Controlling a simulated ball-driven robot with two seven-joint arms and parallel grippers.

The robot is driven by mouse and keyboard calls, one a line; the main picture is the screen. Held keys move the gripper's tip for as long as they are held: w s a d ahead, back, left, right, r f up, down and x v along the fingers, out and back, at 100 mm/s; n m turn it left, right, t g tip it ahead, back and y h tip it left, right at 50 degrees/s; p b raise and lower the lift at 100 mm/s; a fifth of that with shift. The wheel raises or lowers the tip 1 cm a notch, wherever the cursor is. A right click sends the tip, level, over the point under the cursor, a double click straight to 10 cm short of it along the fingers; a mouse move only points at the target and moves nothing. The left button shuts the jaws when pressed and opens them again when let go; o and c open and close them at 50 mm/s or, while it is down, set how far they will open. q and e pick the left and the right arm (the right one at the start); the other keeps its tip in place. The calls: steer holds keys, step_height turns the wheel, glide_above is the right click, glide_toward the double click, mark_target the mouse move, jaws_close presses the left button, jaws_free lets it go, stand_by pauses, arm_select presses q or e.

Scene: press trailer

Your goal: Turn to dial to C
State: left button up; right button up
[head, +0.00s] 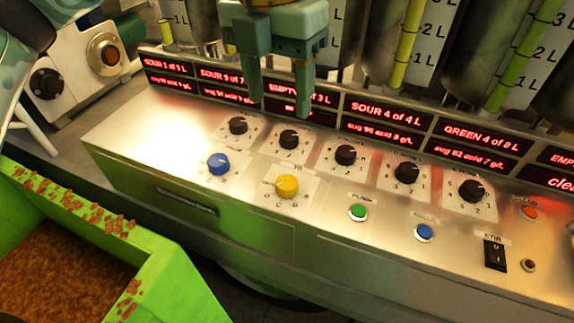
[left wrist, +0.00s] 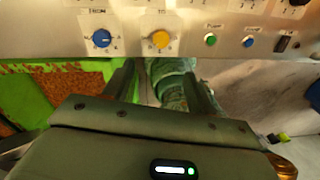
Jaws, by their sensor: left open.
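A yellow dial (head: 287,186) sits on the metal panel with letters around it, A, B and C among them. A blue dial (head: 219,164) sits to its left on its own lettered plate. The yellow dial (left wrist: 161,39) and the blue dial (left wrist: 102,38) also show in the left wrist view, where the blue one's plate reads FROM and the yellow one's TO. I cannot tell for sure which letter either points at. My left gripper (head: 278,106) is open and empty, fingers down, in front of the displays behind the dials. It touches neither dial. My right gripper is not in view.
Several black knobs (head: 345,155) line the panel behind the dials. A green button (head: 357,212), a blue button (head: 424,232) and a black switch (head: 495,254) lie to the right. Red-lit displays (head: 384,122) stand behind. A green bin (head: 180,275) stands front left.

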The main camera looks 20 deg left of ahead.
arm_select(q)
steer(key=b, duration=0.2)
glide_toward(286, 181)
steer(key=f+b, duration=0.1)
steer(key=f, duration=0.1)
steer(key=f+b, duration=0.2)
steer(key=f, duration=0.1)
steer(key=f+b, duration=0.1)
steer(key=f, duration=0.1)
steer(key=shift+d+f, duration=0.3)
steer(key=shift+f, duration=0.1)
steer(key=shift+f+b, duration=0.3)
steer(key=shift+f, duration=0.15)
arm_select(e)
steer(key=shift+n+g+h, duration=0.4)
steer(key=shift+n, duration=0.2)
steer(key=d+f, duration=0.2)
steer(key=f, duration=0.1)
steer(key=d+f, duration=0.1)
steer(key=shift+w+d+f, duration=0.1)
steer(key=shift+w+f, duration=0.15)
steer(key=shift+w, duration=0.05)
arm_select(q)
steer(key=c, duration=1)
